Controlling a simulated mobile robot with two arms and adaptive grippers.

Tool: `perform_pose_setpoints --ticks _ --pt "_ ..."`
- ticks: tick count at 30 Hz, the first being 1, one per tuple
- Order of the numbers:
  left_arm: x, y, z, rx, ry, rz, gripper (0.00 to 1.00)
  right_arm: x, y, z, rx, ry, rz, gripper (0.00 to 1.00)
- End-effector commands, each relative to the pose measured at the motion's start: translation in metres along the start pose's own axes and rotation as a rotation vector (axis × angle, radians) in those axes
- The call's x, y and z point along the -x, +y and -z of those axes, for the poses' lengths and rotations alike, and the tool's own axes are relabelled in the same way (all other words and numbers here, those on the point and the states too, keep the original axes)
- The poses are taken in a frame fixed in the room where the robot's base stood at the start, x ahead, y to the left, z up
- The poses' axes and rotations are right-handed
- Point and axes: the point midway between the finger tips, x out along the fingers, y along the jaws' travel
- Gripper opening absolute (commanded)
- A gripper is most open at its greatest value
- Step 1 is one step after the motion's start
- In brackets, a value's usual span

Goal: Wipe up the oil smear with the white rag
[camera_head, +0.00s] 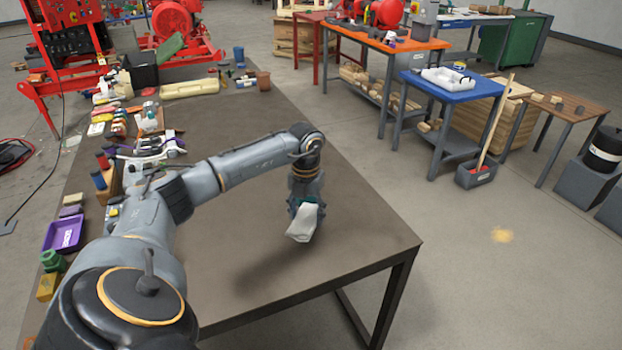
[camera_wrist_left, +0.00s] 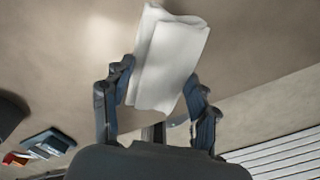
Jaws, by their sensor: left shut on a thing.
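The white rag (camera_head: 302,225) is folded and held in my left gripper (camera_head: 306,203), above the bare front part of the brown table. In the left wrist view the rag (camera_wrist_left: 172,55) sits between the two fingers of the left gripper (camera_wrist_left: 158,82), which are shut on it. A small yellowish patch that looks like the oil smear (camera_head: 502,236) lies on the grey floor at the right, apart from the rag and beyond the table's right edge. My right gripper is not in view.
The brown table (camera_head: 350,245) is clear around the gripper; many small items, including a purple tray (camera_head: 65,233), line its left side. Floor around the patch is open.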

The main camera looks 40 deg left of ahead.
Motion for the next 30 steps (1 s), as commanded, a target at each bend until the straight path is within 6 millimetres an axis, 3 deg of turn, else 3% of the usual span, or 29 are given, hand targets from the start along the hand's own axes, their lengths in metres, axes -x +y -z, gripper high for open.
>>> perform_pose_setpoints --ticks 3,9,30 --pt "0.015 0.006 -0.001 0.003 -0.001 0.000 0.29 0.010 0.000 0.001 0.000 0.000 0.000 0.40" --pt "0.026 0.013 -0.001 0.003 0.000 0.001 0.29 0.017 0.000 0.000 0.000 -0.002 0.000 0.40" --pt "0.026 0.013 -0.001 0.003 0.000 0.001 0.29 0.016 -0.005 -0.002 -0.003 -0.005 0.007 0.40"
